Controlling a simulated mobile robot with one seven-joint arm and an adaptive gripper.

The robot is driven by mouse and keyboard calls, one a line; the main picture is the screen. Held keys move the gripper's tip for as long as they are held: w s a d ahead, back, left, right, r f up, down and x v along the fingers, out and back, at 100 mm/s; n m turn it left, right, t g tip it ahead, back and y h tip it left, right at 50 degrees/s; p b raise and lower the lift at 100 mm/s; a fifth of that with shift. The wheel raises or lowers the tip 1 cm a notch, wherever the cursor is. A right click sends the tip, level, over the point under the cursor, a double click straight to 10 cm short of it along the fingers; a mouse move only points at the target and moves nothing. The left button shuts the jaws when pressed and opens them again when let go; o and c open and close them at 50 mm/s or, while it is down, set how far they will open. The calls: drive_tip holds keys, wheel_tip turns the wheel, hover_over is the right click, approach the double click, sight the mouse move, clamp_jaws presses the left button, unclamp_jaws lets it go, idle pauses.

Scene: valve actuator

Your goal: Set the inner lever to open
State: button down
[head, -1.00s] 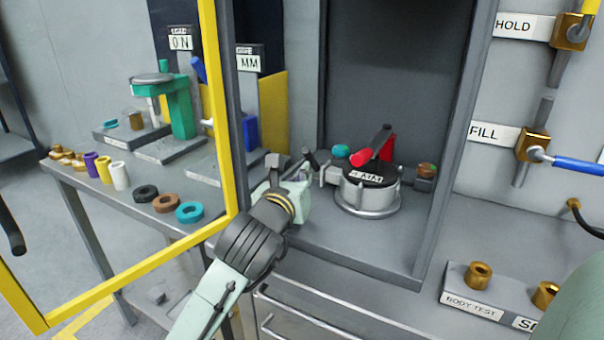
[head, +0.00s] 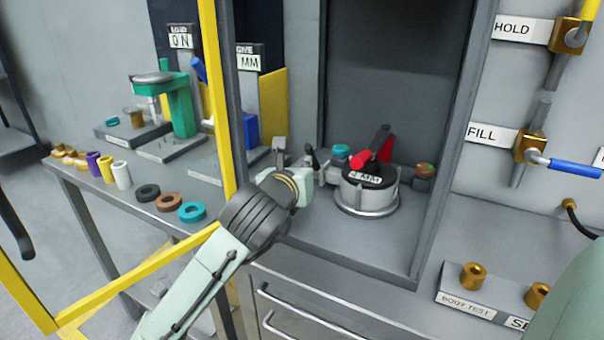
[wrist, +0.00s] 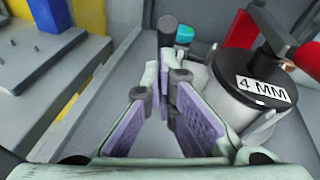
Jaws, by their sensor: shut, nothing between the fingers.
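A round grey actuator (head: 368,198) labelled 4 MM stands in the recessed bay, with a red lever (head: 377,148) on its dark top. Nothing marks which lever is the inner one. My gripper (head: 308,168) is left of the actuator, low in the bay.
A yellow-framed door (head: 222,100) stands open at the left, close to my arm. A yellow HOLD lever (head: 589,10) and a blue FILL lever (head: 575,168) are on the right wall. A side table (head: 130,215) holds coloured rings. The bay floor in front of the actuator is clear.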

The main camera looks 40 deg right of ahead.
sight(310, 150)
drive_tip(key=shift+w+d+r, duration=0.3)
drive_tip(key=shift+d+r, duration=0.4)
drive_tip(key=shift+r, duration=0.15)
drive_tip(key=shift+w+d+r, duration=0.3)
drive_tip(key=shift+d+r, duration=0.4)
drive_tip(key=shift+r, duration=0.1)
